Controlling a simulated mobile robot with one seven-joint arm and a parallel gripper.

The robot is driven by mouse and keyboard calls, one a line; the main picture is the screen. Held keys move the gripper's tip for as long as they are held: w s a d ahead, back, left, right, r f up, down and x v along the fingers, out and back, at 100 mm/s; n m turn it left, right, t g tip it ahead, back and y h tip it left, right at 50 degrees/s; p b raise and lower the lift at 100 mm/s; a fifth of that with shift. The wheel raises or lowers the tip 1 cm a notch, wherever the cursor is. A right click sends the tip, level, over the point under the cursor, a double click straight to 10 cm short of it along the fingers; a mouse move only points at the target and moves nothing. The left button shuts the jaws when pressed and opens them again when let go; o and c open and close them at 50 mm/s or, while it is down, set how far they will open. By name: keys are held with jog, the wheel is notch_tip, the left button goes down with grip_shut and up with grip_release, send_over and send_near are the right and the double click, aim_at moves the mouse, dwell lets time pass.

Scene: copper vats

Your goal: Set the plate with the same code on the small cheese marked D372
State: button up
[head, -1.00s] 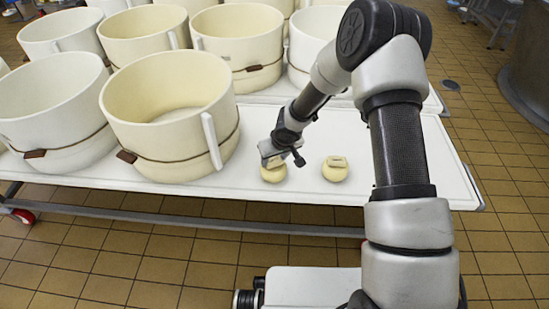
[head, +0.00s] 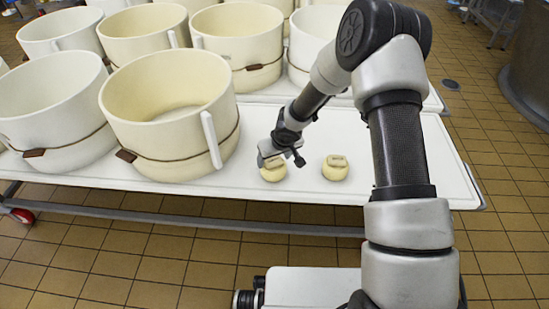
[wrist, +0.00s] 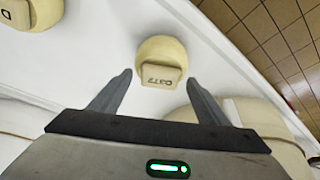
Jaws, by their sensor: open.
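Two small round pale cheeses sit on the white table top. The left cheese (head: 273,174) has a small cream plate (wrist: 160,76) lying on its top. In the wrist view that plate carries a dark code that looks like D372 or D377; the last digit is hard to read. My gripper (wrist: 158,82) is open just above, its fingers apart on either side of the plate's near edge and nothing held. The right cheese (head: 335,173) also bears a plate (head: 337,160); the wrist view shows only a "D" on it, cut off by the frame edge.
Large cream moulds with handles and cords crowd the table's left and back; the nearest (head: 170,115) stands just left of my gripper. The white table top (head: 400,160) is clear to the right of the cheeses. Its front edge is close to them.

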jog(key=p+v, duration=0.6)
jog(key=v, duration=1.1)
jog(key=shift+r, duration=0.25)
jog(key=shift+r, duration=0.1)
jog(key=s+d+r+m+t+h, duration=0.15)
jog(key=s+d+r, duration=0.25)
jog(key=d+r, duration=0.45)
jog(key=s+d+r+m+h, duration=0.1)
jog(key=s+d+r+h, duration=0.3)
jog(key=r, duration=0.7)
jog(key=s+r+m+y, duration=0.15)
jog(key=s+r, duration=0.25)
jog(key=s, duration=0.5)
jog(key=s+r+m+y, duration=0.1)
jog(key=s+r+y, duration=0.1)
jog(key=s+r, duration=0.45)
notch_tip(320, 180, up, 15)
jog(key=s+d+p, duration=0.1)
jog(key=p, duration=1.6)
